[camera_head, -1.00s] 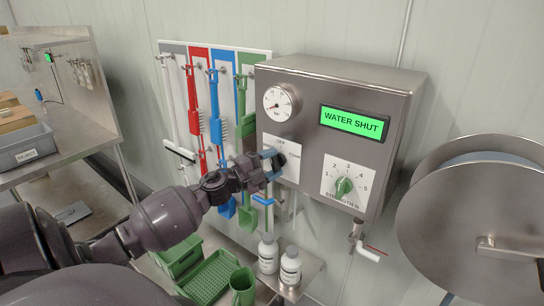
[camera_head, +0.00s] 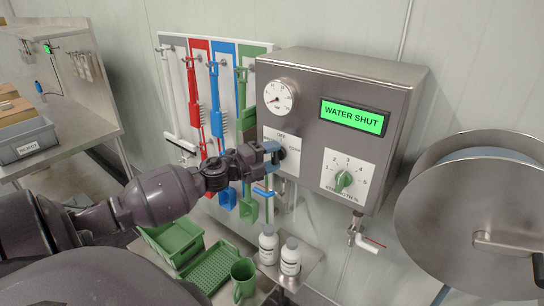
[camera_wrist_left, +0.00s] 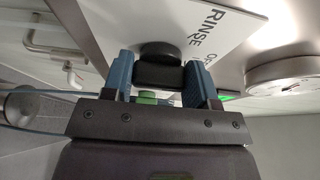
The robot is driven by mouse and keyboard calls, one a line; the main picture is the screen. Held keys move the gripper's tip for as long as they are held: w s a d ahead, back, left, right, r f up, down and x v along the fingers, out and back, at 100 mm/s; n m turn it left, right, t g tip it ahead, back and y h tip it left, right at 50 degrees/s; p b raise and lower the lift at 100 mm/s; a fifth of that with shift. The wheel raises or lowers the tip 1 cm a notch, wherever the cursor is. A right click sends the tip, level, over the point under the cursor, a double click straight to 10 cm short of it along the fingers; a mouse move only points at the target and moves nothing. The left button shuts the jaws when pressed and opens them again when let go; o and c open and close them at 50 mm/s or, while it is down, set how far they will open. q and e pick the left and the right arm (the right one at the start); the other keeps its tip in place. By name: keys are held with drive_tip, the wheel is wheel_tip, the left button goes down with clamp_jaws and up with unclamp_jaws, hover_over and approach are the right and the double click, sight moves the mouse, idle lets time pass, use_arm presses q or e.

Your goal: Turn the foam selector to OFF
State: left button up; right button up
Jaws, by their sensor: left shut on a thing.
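The foam selector (camera_head: 282,153) is a dark knob on a white plate (camera_head: 291,139) at the lower left of the steel control box. The plate reads OFF at the top and FOAM at the right. My left gripper (camera_head: 272,153) is at the knob, shut on it. In the left wrist view the black knob (camera_wrist_left: 160,68) sits between the two blue fingers (camera_wrist_left: 161,84), and RINSE shows on the plate. The knob's pointer is hidden, so I cannot tell its setting. My right gripper is not in view.
The control box (camera_head: 309,109) also carries a gauge (camera_head: 279,97), a green display (camera_head: 353,117) reading WATER SHUT and a green strength knob (camera_head: 343,180). Coloured brushes hang at left. Two white bottles (camera_head: 268,247) stand below. A hose reel (camera_head: 470,222) is at right.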

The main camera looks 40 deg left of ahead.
use_arm(q)
drive_tip(key=o, duration=0.9)
drive_tip(key=shift+s, duration=0.1)
drive_tip(key=shift+b+v, duration=1.05)
drive_tip(key=shift+v, duration=4.3)
